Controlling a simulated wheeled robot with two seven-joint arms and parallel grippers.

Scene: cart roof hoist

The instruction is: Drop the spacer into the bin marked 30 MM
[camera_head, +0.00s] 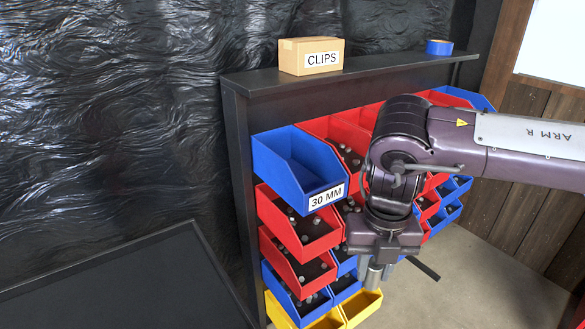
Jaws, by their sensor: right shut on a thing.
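The blue bin marked 30 MM (272,172) is at the top left of the bin rack, with its white label on the front lip. The part of its inside that I see looks empty. My right gripper (381,272) points down in front of the rack, to the right of and lower than this bin. It is shut on the spacer, but I cannot clearly tell the spacer from the grey fingers below the gripper body. My left gripper is not in view.
Red, blue and yellow bins (300,240) fill the black rack, several with small grey parts. A CLIPS box (311,56) and blue tape (439,47) sit on the top shelf (255,83). A dark panel (120,285) stands at lower left.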

